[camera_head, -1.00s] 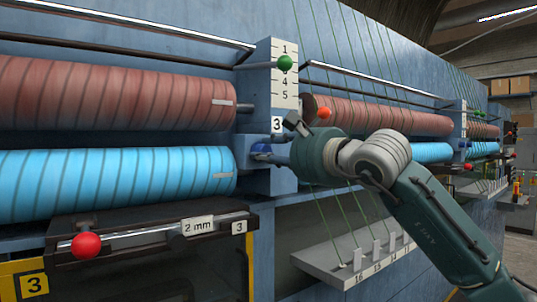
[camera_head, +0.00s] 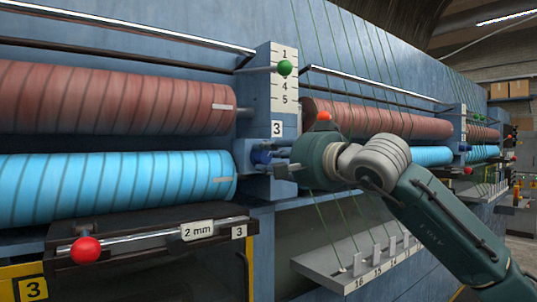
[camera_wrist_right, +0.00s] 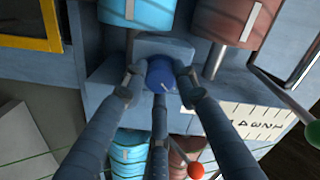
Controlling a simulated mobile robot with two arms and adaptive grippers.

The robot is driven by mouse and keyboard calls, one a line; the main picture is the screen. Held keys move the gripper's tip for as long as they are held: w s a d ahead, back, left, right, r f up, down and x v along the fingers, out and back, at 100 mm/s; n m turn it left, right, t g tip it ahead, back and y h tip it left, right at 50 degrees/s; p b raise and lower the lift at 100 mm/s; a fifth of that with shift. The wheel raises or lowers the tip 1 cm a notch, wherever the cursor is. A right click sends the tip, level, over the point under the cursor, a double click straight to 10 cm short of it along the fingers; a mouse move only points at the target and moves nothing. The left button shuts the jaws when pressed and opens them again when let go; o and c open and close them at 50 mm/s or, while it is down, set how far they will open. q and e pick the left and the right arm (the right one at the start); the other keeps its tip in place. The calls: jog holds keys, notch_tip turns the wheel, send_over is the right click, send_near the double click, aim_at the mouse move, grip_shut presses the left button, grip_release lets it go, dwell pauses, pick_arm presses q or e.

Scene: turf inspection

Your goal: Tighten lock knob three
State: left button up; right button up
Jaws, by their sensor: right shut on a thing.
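Lock knob three is a blue knob (camera_head: 261,157) on the blue bearing block under the number 3 plate (camera_head: 277,128), beside the end of the lower blue roller (camera_head: 120,185). In the right wrist view the knob (camera_wrist_right: 160,73) sits between the fingers, with a pale mark on its face. My right gripper (camera_head: 276,163) reaches it from the right, its fingers closed around the knob's sides. The gripper also shows in the right wrist view (camera_wrist_right: 158,82). Part of the knob is hidden by the fingers. My left gripper is not in view.
A green ball handle (camera_head: 284,68) stands out before the numbered scale above the knob. A red ball handle (camera_head: 86,249) is at the lower left by the 2 mm label (camera_head: 198,230). A tray with numbered slots (camera_head: 350,275) lies below my right arm. Green threads hang behind it.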

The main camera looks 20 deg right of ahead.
jog(key=n, duration=0.4)
jog(key=shift+s+r+n+p, duration=0.1)
jog(key=shift+r+n+p, duration=0.2)
jog(key=shift+r+p, duration=0.1)
jog(key=shift+d+n+p, duration=0.1)
jog(key=shift+n+p, duration=0.25)
jog(key=shift+n, duration=1.55)
jog(key=o, duration=1.1)
jog(key=shift+o, duration=0.2)
jog(key=shift+f, duration=0.1)
jog(key=shift+s+f, duration=0.1)
jog(key=shift+s, duration=0.2)
jog(key=v, duration=1.1)
jog(key=shift+s+d, duration=0.15)
jog(key=shift+s, duration=0.05)
